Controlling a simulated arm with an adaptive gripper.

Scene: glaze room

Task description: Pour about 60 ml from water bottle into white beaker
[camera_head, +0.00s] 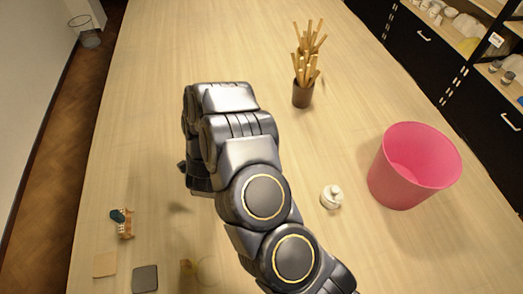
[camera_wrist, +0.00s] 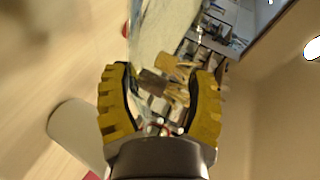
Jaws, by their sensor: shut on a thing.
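My gripper (camera_wrist: 160,88) shows in the wrist view with a yellow ridged finger on each side. A clear, see-through body (camera_wrist: 168,30), apparently the water bottle, is between the fingers and extends toward the top of that view. Its outline is faint and I cannot make out its mouth or water level. In the head view my arm hides the gripper and what it holds. I cannot clearly identify the white beaker. A pale grey rounded shape (camera_wrist: 76,130) lies left of the gripper in the wrist view; I cannot tell what it is.
A pink bucket (camera_head: 413,165) stands at right, with a small white lidded jar (camera_head: 332,199) left of it. A brown cup of wooden sticks (camera_head: 303,93) is farther back. A small wooden rack (camera_head: 125,226) and two tiles (camera_head: 104,265) (camera_head: 145,278) lie front left.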

